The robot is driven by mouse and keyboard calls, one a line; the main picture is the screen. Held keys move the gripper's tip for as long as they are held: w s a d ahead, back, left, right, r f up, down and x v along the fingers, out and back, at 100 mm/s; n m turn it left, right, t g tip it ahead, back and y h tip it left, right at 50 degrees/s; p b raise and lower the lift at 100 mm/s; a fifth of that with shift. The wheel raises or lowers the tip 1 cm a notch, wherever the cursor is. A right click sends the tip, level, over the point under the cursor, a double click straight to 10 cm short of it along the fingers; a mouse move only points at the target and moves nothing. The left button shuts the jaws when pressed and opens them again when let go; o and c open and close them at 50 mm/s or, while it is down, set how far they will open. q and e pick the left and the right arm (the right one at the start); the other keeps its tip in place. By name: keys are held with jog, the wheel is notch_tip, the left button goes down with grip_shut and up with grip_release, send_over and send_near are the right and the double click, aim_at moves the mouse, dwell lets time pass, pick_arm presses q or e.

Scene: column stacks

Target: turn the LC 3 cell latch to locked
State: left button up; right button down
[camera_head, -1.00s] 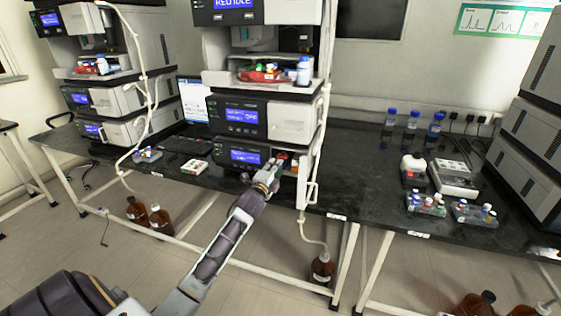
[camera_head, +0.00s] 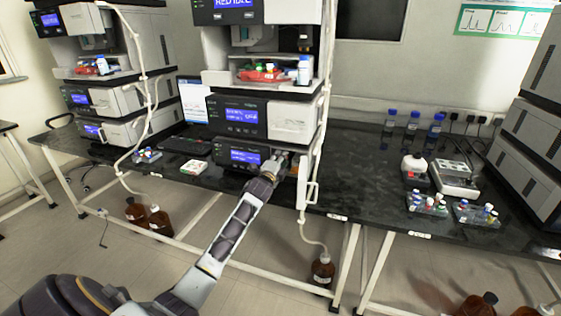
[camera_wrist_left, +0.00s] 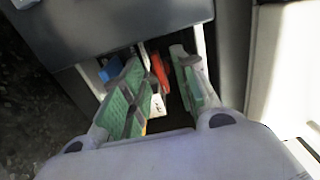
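The latch appears to be the red lever (camera_wrist_left: 158,70) in the left wrist view, inside the recess of the lowest module (camera_head: 243,156) of the middle stack. A blue part (camera_wrist_left: 110,69) sits to its left and a small white tag (camera_wrist_left: 157,105) is below it. My left gripper (camera_head: 278,160) is at the front of that recess and covers the latch in the head view. In the wrist view its green-padded fingers (camera_wrist_left: 158,85) are apart, with the red lever between or just beyond their tips; contact cannot be told. My right gripper is not in view.
A white upright bracket (camera_head: 302,182) with tubing stands just right of the recess. Another stack (camera_head: 108,100) is at the left. Vial racks (camera_head: 427,204) and a white device (camera_head: 453,178) stand on the dark bench at the right. The bench between is mostly clear.

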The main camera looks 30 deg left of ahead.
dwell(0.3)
pick_arm(q)
grip_shut()
